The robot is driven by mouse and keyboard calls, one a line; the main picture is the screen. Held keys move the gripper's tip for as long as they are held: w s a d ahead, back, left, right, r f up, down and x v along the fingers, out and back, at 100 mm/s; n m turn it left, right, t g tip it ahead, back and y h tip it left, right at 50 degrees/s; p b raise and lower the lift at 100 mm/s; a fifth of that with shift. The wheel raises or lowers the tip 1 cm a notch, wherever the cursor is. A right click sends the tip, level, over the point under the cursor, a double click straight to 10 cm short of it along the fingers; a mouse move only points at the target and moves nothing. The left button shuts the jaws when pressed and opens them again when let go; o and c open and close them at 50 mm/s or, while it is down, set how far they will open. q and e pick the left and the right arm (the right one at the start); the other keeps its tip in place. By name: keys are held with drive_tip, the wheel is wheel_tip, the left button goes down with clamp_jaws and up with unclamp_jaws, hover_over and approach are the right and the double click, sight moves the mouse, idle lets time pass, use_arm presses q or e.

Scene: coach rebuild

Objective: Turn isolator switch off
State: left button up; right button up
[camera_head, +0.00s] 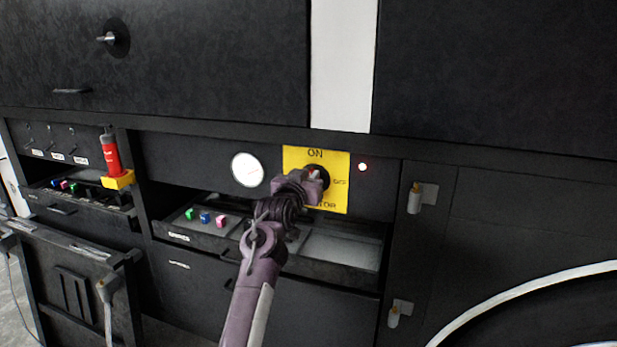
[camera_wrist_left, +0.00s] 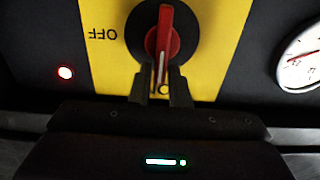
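The isolator switch is a red handle (camera_wrist_left: 165,30) on a black round base, set on a yellow plate (camera_head: 333,163) marked ON at the top and OFF at the right. The handle stands upright, in line with ON, its white-marked end on that side. The wrist view is upside down. My left gripper (camera_wrist_left: 162,88) is at the switch, its two dark fingers on either side of the handle's ON end. A small gap shows between the fingers; contact is not clear. In the head view my left gripper (camera_head: 311,184) covers part of the plate and switch. My right gripper is out of view.
A red light (camera_head: 363,167) glows right of the plate. A white gauge (camera_head: 247,169) is to its left. Below is an open tray (camera_head: 342,249), with coloured blocks (camera_head: 206,218) at its left. A red cylinder in a yellow holder (camera_head: 118,180) stands farther left.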

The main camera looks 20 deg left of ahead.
use_arm(q)
clamp_jaws()
drive_tip(key=m, duration=0.3)
drive_tip(key=d+m, duration=0.1)
drive_tip(key=m, duration=0.2)
drive_tip(key=d+f+m, duration=0.1)
drive_tip(key=m, duration=0.5)
drive_tip(key=f+m+b, duration=0.1)
drive_tip(key=shift+d+m, duration=0.25)
drive_tip(key=shift+m, duration=0.15)
drive_tip(key=m, duration=0.2)
drive_tip(key=f+m+b, duration=0.1)
drive_tip(key=m, duration=0.1)
drive_tip(key=shift+d, duration=0.15)
idle(0.3)
